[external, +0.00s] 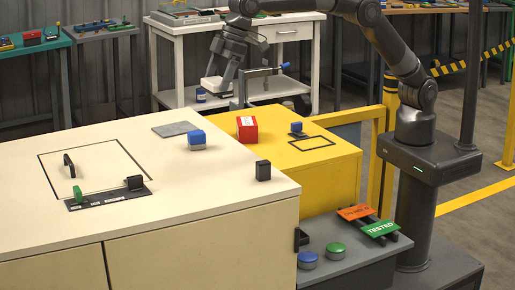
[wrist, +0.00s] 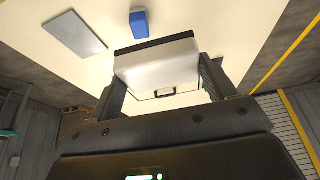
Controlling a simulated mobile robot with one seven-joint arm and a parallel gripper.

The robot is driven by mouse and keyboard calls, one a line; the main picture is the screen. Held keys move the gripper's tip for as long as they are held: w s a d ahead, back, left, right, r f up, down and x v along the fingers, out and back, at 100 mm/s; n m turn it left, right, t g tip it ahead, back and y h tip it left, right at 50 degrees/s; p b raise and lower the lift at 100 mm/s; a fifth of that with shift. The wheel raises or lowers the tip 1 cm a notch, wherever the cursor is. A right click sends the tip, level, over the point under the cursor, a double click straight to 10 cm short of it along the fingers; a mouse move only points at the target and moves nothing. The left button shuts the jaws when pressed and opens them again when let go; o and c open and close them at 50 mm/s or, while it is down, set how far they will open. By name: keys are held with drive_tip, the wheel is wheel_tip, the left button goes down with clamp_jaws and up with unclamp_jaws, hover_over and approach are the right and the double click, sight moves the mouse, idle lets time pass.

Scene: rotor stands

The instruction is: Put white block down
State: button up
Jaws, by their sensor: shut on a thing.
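The white block (external: 216,86) hangs in the air in the external view, beyond the far edge of the cream cabinet top (external: 215,177). My gripper (external: 219,78) points downward and is shut on it.
A flat grey plate (external: 174,129) and a blue-topped block (external: 197,140) are on the cabinet top; free cream surface lies around them. A red block (external: 247,129) stands on the yellow cabinet (external: 300,165) to the right. A black upright piece (external: 263,171) is near the corner.

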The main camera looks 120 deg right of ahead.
sight(217, 92)
drive_tip(key=f, duration=0.4)
drive_tip(key=shift+w+d+f, duration=0.15)
drive_tip(key=shift+d+f, duration=0.15)
drive_tip(key=w+a+f, duration=0.1)
drive_tip(key=a+f, duration=0.1)
drive_tip(key=a, duration=0.1)
drive_tip(key=w+a+f, duration=0.1)
drive_tip(key=a+f, duration=0.2)
drive_tip(key=a, duration=0.1)
drive_tip(key=w+a+f, duration=0.2)
drive_tip(key=a, duration=0.2)
drive_tip(key=shift+w+f, duration=0.1)
drive_tip(key=shift+f, duration=2.15)
drive_tip(key=shift+f, duration=0.1)
drive_tip(key=shift+f, duration=0.1)
drive_tip(key=o, duration=1.1)
